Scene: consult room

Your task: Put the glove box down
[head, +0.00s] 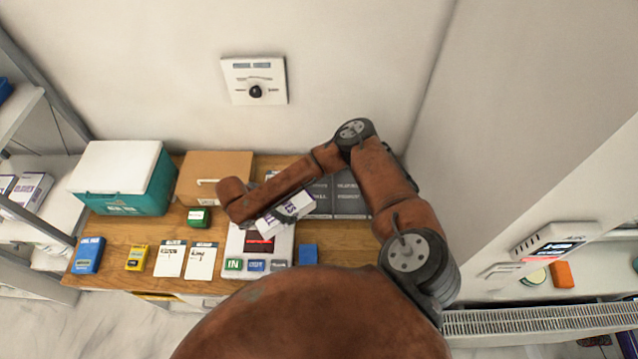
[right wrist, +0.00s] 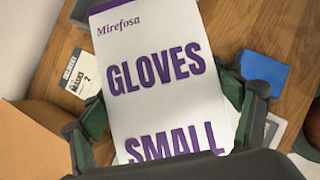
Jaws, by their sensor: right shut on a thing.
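The glove box (right wrist: 160,75) is white with a purple band and reads "Mirefosa GLOVES SMALL" in the right wrist view. In the head view the glove box (head: 295,206) shows as a small white and purple block, tilted, above the middle of the wooden desk (head: 345,256). My right gripper (right wrist: 163,112) is shut on it, with a green-padded finger along each side. In the head view my wrist partly hides the gripper and box. I cannot tell whether the box touches anything below. My left gripper is not in view.
A white device with a red display (head: 285,245) lies under the held box. Grey compartments (head: 345,195) stand behind it, a cardboard box (head: 212,170) and teal cooler (head: 125,180) to the left. Two cards, a yellow device (head: 136,258) and blue boxes line the front.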

